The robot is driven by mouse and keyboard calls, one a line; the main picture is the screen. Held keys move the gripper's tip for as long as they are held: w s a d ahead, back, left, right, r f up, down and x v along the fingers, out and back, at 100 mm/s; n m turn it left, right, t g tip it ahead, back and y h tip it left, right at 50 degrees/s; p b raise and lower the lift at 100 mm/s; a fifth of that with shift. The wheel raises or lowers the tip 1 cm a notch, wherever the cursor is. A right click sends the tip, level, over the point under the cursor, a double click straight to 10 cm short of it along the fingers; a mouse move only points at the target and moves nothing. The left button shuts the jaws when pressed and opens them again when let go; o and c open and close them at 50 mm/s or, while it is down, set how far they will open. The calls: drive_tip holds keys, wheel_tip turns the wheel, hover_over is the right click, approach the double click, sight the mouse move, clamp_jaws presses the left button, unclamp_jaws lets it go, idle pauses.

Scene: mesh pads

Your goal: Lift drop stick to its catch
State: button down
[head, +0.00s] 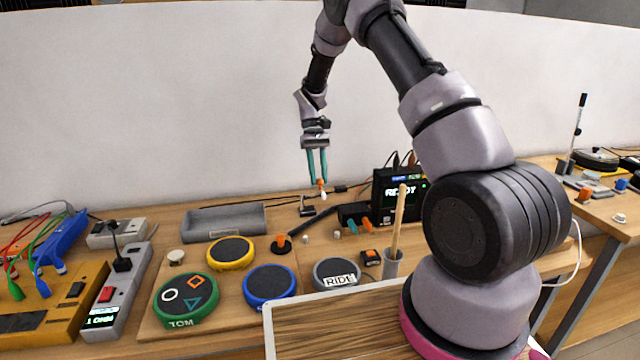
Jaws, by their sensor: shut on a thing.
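My gripper (318,180) points straight down above the back of the bench. Its two teal fingers are close together, shut on a small orange and white piece (321,186) at their tips. I cannot tell whether this piece is part of the drop stick, and no catch is clearly visible. A pale wooden stick (398,222) stands nearly upright in a grey cup (392,264) at the front right, apart from the gripper. A short orange-topped black post (282,243) stands on the pad board, front left of the gripper.
Round pads, yellow (231,252), green (185,300), blue (270,286) and grey (336,272), sit on a wooden board. A black module (399,193) reading READY stands right of the gripper. A grey tray (224,222) lies to the left. A white wall rises behind.

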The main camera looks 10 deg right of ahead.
drive_tip(key=shift+w+r, duration=0.15)
drive_tip(key=shift+w, duration=0.2)
drive_tip(key=c, duration=0.6)
unclamp_jaws()
drive_tip(key=shift+c, duration=0.2)
drive_tip(key=v, duration=1)
drive_tip(key=shift+w+r, duration=0.2)
drive_tip(key=shift+r, duration=0.1)
